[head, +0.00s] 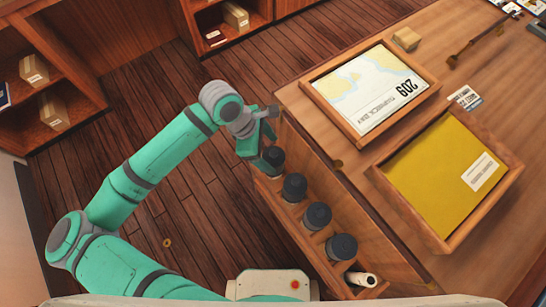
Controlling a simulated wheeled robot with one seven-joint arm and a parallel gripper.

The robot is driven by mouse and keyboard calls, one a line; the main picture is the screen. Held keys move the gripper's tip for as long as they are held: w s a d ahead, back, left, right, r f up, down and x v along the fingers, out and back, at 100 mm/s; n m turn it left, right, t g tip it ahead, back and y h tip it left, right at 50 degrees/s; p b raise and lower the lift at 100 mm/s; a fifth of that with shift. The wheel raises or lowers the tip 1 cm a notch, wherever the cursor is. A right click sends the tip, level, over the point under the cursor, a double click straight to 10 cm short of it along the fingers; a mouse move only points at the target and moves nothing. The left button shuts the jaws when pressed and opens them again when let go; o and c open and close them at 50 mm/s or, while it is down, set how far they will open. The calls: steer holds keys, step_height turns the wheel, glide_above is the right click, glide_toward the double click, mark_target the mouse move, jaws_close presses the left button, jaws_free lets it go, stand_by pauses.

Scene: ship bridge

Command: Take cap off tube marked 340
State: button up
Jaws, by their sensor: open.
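Several tubes with dark round caps stand in a row in a wooden rack (278,205) along the desk's near side. Going from the far end, the caps are the far cap (272,160), a second (294,187), a third (317,215) and a fourth (342,247). No number 340 is readable on any of them, so I cannot tell which tube is marked so. My gripper (259,147) is open at the far cap, its fingers close beside it. Whether they touch it is unclear. The tube bodies are mostly hidden in the rack.
A pale rolled item (362,280) lies at the rack's near end. On the desk are a framed chart (375,85) marked 209, a yellow-bottomed tray (440,170) and a small wooden block (406,39). Shelves (60,75) stand at the left.

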mark_target(274, 159)
steer(key=shift+s+a+x, duration=0.1)
steer(key=shift+a+x, duration=0.05)
steer(key=shift+x, duration=1.1)
steer(key=shift+s+a+x, duration=0.1)
steer(key=shift+a+x, duration=0.05)
steer(key=shift+x, duration=1.05)
steer(key=shift+f, duration=0.15)
steer(key=c, duration=1.1)
